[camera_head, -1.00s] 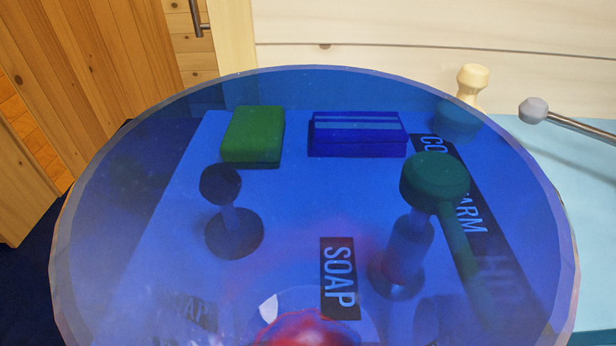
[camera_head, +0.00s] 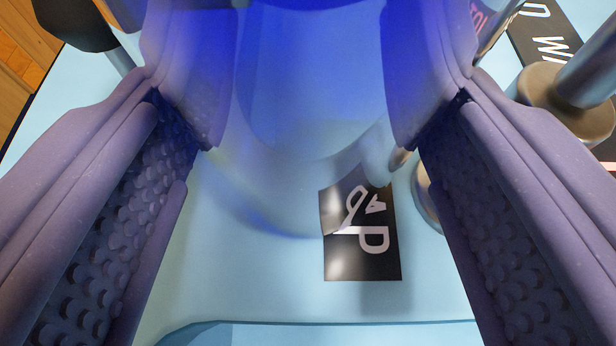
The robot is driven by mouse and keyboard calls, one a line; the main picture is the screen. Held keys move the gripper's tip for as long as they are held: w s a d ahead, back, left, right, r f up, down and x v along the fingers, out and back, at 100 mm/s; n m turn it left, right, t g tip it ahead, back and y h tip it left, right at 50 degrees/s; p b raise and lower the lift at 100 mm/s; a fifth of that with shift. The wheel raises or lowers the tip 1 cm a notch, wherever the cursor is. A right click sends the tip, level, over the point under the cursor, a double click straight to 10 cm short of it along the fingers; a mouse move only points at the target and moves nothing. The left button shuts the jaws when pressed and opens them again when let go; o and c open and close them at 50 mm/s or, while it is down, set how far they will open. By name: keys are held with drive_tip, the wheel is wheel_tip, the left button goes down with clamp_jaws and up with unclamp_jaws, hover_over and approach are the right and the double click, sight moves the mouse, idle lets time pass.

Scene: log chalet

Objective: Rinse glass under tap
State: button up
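The blue see-through glass (camera_head: 310,85) fills the upper middle of the view, between the two fingers of my gripper (camera_head: 308,150). Its pale lower part overlaps the light blue counter, and a black label (camera_head: 362,262) shows partly through it, bent by the glass. The fingers stand wide apart on either side, with dark bumpy pads facing inward. Their tips lie beside the glass and look blue-tinted there. Whether the pads press on the glass cannot be told. The top of the glass is cut off by the frame.
A metal fitting (camera_head: 565,100) with a grey rod stands at the right on the light blue counter (camera_head: 270,280). A black lettered label (camera_head: 545,35) lies behind it. A dark rounded object (camera_head: 75,25) is at the upper left. The counter's front edge crosses the bottom.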

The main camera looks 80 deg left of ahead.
drive_tip(key=shift+a, duration=0.15)
drive_tip(key=o, duration=0.9)
drive_tip(key=shift+f, duration=0.2)
drive_tip(key=shift+r, duration=0.1)
drive_tip(key=shift+d+r+p, duration=0.2)
drive_tip(key=shift+p, duration=0.1)
drive_tip(key=shift+p+v, duration=2.05)
drive_tip(key=shift+v, duration=3.75)
